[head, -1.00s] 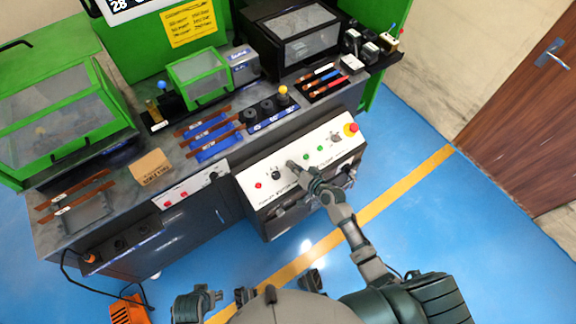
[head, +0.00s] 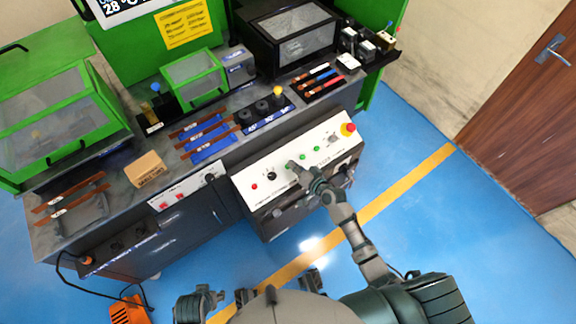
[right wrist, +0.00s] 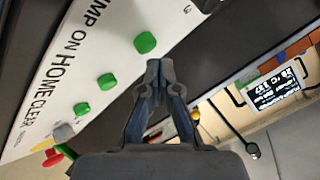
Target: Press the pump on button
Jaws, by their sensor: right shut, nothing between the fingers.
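The white control panel (head: 262,168) slopes on the front of the bench. The pump on button (right wrist: 145,42) is the green one nearest the PUMP ON lettering in the right wrist view. In the head view, it sits at the tip of my right gripper (head: 292,165). My right gripper (right wrist: 160,68) is shut and empty, its fingertips just beside this button in the picture; I cannot tell whether they touch. The green home button (right wrist: 106,81) and green clear button (right wrist: 81,109) lie farther along the row.
A red emergency knob (head: 348,129) is at the panel's right end, and a black knob (head: 271,175) is left of my gripper. Handles below the panel are partly hidden by my arm. The blue floor (head: 400,180) to the right is clear.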

